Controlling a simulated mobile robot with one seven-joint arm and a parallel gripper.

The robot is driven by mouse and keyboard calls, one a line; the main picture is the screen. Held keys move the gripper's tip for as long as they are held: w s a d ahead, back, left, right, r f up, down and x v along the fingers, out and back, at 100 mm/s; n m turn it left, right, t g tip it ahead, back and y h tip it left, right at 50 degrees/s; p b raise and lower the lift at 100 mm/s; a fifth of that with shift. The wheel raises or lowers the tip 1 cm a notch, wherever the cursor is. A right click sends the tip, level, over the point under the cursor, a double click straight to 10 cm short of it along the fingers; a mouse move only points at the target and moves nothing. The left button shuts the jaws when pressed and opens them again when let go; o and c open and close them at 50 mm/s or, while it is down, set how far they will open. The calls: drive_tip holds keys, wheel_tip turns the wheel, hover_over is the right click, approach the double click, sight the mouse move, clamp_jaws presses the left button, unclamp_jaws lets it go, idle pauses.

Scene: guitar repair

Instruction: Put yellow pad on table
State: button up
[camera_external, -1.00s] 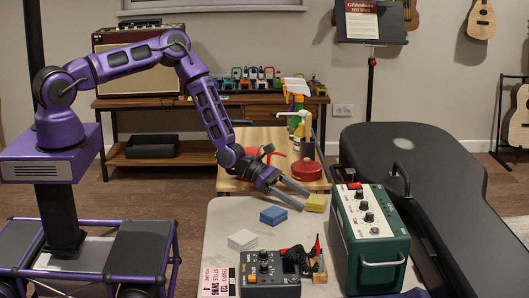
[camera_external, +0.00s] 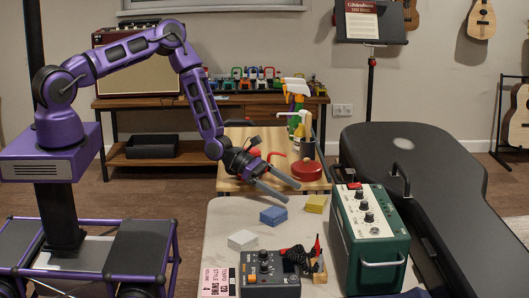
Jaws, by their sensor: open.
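The yellow pad (camera_external: 315,203) lies on the pale table (camera_external: 222,218), near its back right, left of the green box. My gripper (camera_external: 290,192) is open and empty. Its fingers point right and down, above the table's back edge, to the left of the yellow pad and apart from it. A blue pad (camera_external: 273,215) lies on the table left of and nearer than the yellow one. A white pad (camera_external: 242,240) lies farther left and nearer.
A green device with knobs (camera_external: 368,235) stands right of the pads. A grey knobbed box (camera_external: 270,273) sits at the table's front with small tools beside it. A wooden table behind holds a red round object (camera_external: 305,170) and bottles. A black guitar case (camera_external: 430,190) lies at right.

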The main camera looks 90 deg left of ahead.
drive_tip(key=shift+v, duration=1.65)
